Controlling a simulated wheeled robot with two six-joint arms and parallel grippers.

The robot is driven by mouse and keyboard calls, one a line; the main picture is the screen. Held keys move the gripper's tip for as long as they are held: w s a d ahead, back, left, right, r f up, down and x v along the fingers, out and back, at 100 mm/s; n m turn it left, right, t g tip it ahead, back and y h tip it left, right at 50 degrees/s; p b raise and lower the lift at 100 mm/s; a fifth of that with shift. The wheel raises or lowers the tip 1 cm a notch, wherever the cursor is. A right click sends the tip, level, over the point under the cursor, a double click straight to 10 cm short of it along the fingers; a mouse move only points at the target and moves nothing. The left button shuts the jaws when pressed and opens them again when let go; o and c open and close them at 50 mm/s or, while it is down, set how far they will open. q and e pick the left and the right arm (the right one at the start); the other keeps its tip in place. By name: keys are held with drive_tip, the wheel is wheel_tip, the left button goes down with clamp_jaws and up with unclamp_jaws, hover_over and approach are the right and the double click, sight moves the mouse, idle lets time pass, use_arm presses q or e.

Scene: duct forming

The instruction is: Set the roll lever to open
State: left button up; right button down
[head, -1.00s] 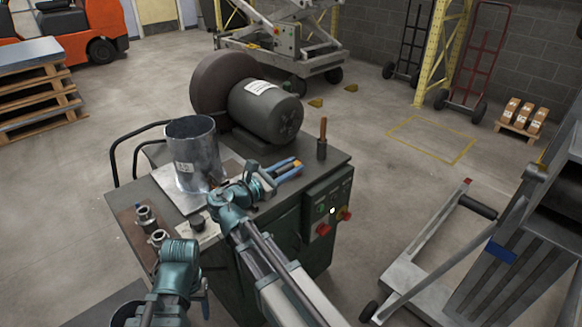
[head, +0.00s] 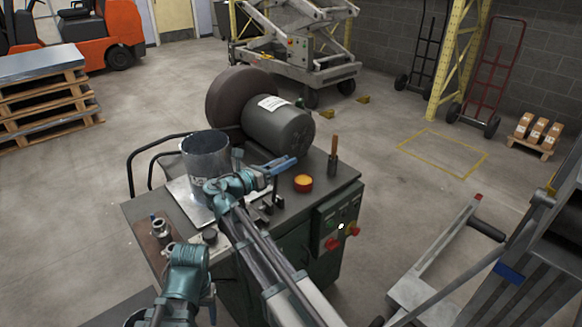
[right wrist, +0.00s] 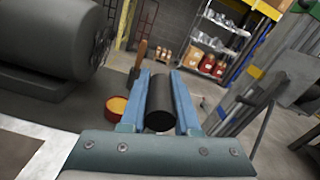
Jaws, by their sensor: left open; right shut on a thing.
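The roll lever's dark cylindrical grip (right wrist: 160,103) shows in the right wrist view between the two blue fingers of my right gripper (right wrist: 161,100). The gripper is shut on it. In the head view the right gripper (head: 280,166) is over the bench, in front of the grey motor, and its fingers hide most of the lever grip. My left gripper (head: 208,292) is low at the left, before the bench's front edge, largely hidden behind its own arm; it holds nothing that I can see.
A metal cylinder (head: 205,152) stands on a sheet on the bench, left of my right gripper. A grey motor (head: 279,128) is behind. An orange round piece (head: 303,183) and a wooden-handled tool (head: 333,160) are to the right. Control buttons (head: 342,232) are on the bench side.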

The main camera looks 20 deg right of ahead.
drive_tip(key=shift+w+a+r, duration=0.1)
drive_tip(key=shift+w+a, duration=0.2)
drive_tip(key=shift+w, duration=0.5)
drive_tip(key=c, duration=0.7)
unclamp_jaws()
drive_tip(key=shift+o, duration=0.2)
